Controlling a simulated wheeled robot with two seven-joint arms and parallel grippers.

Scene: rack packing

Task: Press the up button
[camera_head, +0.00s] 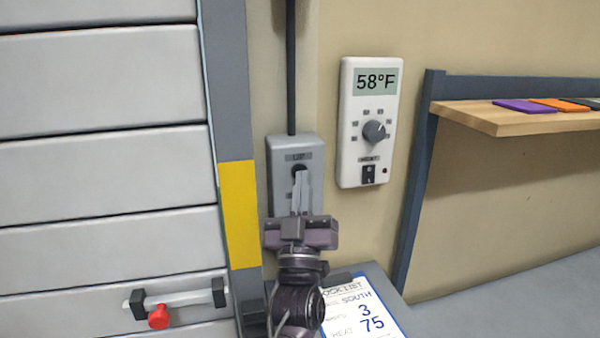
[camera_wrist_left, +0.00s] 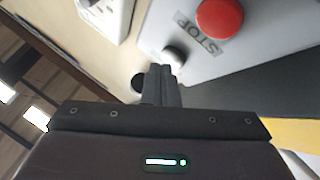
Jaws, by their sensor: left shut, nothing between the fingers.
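The grey control box (camera_head: 281,190) hangs on the wall beside the yellow-marked door frame. Its black up button (camera_head: 298,169) sits under a label at the top of the box. My left gripper (camera_head: 301,176) is shut and empty, its fingertips over the lower edge of that button; I cannot tell whether they touch it. In the left wrist view the closed fingers (camera_wrist_left: 161,72) stand between a pale button (camera_wrist_left: 175,54) and a dark round button (camera_wrist_left: 138,82), partly hidden. A red STOP button (camera_wrist_left: 219,18) is farther along the box. My right gripper is not in view.
A white thermostat (camera_head: 352,130) reading 58°F is close to the right of the box. A wooden shelf (camera_head: 500,119) projects farther right. A clipboard (camera_head: 365,313) lies below. The panelled door (camera_head: 100,170) with a red-knobbed latch (camera_head: 158,317) is at left.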

